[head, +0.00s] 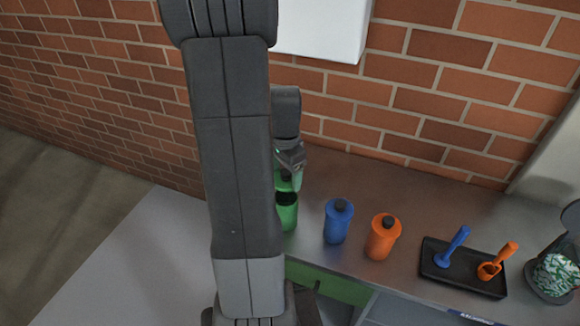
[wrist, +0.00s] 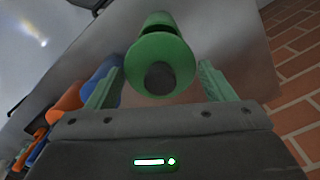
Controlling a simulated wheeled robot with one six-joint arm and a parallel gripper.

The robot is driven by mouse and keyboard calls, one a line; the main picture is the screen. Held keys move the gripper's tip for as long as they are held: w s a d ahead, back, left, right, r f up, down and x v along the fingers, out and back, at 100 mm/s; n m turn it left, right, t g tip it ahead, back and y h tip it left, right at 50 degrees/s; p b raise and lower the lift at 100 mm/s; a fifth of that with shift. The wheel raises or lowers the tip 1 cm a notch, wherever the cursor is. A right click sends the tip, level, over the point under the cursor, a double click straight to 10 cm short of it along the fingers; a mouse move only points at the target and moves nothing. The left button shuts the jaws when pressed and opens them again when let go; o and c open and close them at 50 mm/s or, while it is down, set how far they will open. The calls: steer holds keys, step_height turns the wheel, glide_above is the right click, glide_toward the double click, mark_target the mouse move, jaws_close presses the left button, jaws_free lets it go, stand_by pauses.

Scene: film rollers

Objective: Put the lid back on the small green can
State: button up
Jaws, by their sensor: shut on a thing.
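The small green can (head: 287,216) stands on the grey counter with its dark open top showing, partly hidden behind my arm. My gripper (head: 291,172) is above the can, shut on the green lid (head: 284,184). In the wrist view the round lid (wrist: 150,50) with its dark knob (wrist: 160,78) sits between my two green fingers. There the green can (wrist: 157,18) shows just beyond the lid, largely hidden by it. In the head view a small gap shows between the lid and the can's rim.
A blue can (head: 338,224) and an orange can (head: 382,240), both with dark knobs on top, stand to the right. A black tray (head: 462,272) holds a blue and an orange tool. A brick wall (head: 440,100) rises behind the counter (head: 375,185).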

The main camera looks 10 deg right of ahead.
steer(key=shift+f+b, duration=2.25)
steer(key=shift+f, duration=0.85)
steer(key=shift+f, duration=0.15)
steer(key=o, duration=1)
steer(key=shift+o, duration=0.2)
steer(key=shift+r+p, duration=2.5)
steer(key=shift+r, duration=1.05)
